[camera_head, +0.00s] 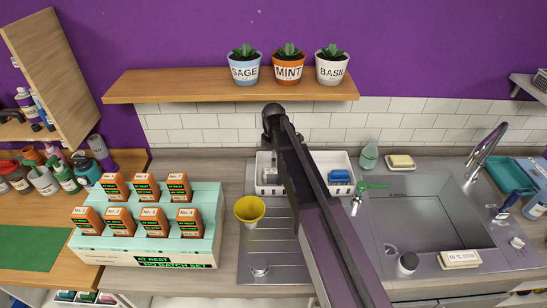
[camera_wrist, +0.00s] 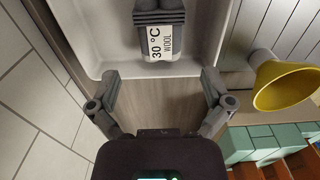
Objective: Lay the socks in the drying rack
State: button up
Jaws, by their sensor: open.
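A grey folded bundle (camera_wrist: 160,20), which looks like socks, lies in a white tray-like rack (camera_wrist: 205,45) in the wrist view. Its tag (camera_wrist: 158,42) reads 30 °C WOOL. My gripper (camera_wrist: 160,100) is open and empty, its two fingers apart near the tray's outer rim, with bare counter showing between them. The bundle is ahead of the fingertips, not between them. In the head view the white rack (camera_head: 322,158) stands against the tiles, partly hidden by my arm. A blue item (camera_head: 341,177) sits in its right part; I cannot tell whether it is socks.
A yellow cup or funnel (camera_head: 249,209) stands close by on the metal drainboard (camera_head: 268,236); it also shows in the wrist view (camera_wrist: 284,86). A mint-green stand with orange boxes (camera_head: 150,252) is at left. The sink (camera_head: 432,222) is at right. Potted plants stand on a wooden shelf (camera_head: 180,87) above.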

jog(key=shift+s+d, duration=0.1)
jog(key=s+d+m, duration=0.8)
jog(key=s+m, duration=0.1)
jog(key=s, duration=0.2)
jog(key=s+d+m, duration=0.8)
jog(key=s+m, duration=0.1)
jog(key=s, duration=0.2)
jog(key=shift+s+d, duration=0.2)
jog(key=shift+s, duration=0.1)
jog(key=shift+f+b, duration=0.4)
